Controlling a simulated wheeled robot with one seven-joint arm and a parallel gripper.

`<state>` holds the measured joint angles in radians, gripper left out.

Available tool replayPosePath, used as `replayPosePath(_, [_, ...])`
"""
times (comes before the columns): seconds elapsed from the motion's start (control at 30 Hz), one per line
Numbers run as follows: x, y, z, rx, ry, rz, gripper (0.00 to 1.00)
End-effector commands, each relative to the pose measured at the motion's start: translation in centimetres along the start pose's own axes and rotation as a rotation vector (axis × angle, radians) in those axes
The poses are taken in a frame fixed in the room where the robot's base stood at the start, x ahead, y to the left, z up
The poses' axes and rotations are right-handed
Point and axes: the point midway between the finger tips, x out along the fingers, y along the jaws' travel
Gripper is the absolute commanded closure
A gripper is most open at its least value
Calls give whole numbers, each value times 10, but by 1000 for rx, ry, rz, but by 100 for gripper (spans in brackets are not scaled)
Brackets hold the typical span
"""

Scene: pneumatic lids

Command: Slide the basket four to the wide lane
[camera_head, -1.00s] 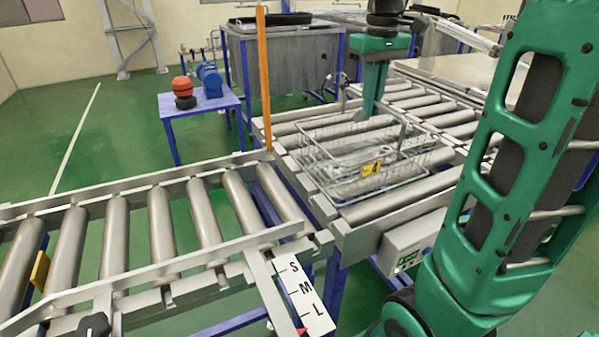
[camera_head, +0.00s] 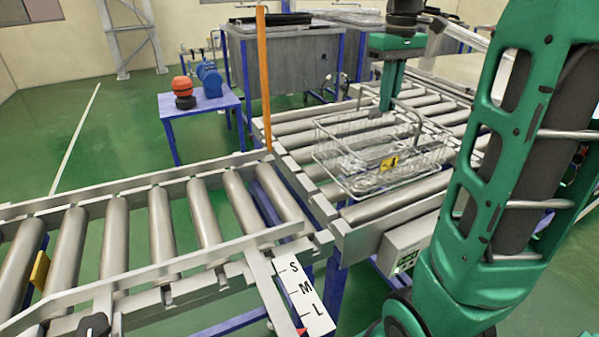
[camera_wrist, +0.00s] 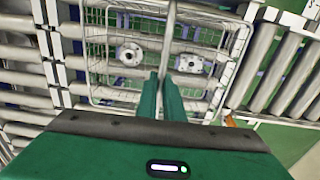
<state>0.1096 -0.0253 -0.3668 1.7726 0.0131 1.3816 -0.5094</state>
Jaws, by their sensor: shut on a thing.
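The wire basket (camera_head: 350,168) with a yellow tag marked 4 (camera_head: 388,163) sits on or just above the rollers of the cross conveyor, right of centre. My gripper (camera_head: 386,104) is at the basket's far side, pointing down. In the wrist view its fingers (camera_wrist: 160,90) are shut on the basket's handle bar (camera_wrist: 170,30). Whether the basket's underside touches the rollers, I cannot tell. The lane at left (camera_head: 158,222) has metal side rails and a plate marked S, M, L (camera_head: 304,296) at its end.
An orange post (camera_head: 263,80) stands at the corner where the lanes meet. A control box with a green display (camera_head: 407,255) is on the conveyor's near side. A blue table (camera_head: 200,104) and grey tanks (camera_head: 290,65) stand behind. The left lane's rollers are bare.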

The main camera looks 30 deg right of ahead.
Motion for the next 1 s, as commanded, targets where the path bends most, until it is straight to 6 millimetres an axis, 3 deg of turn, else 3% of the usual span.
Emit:
replayPosePath(0.37, [-1, 2, 0, 0, 2, 1, 100])
replayPosePath(1.0, [-1, 35, 1, 2, 2, 1, 100])
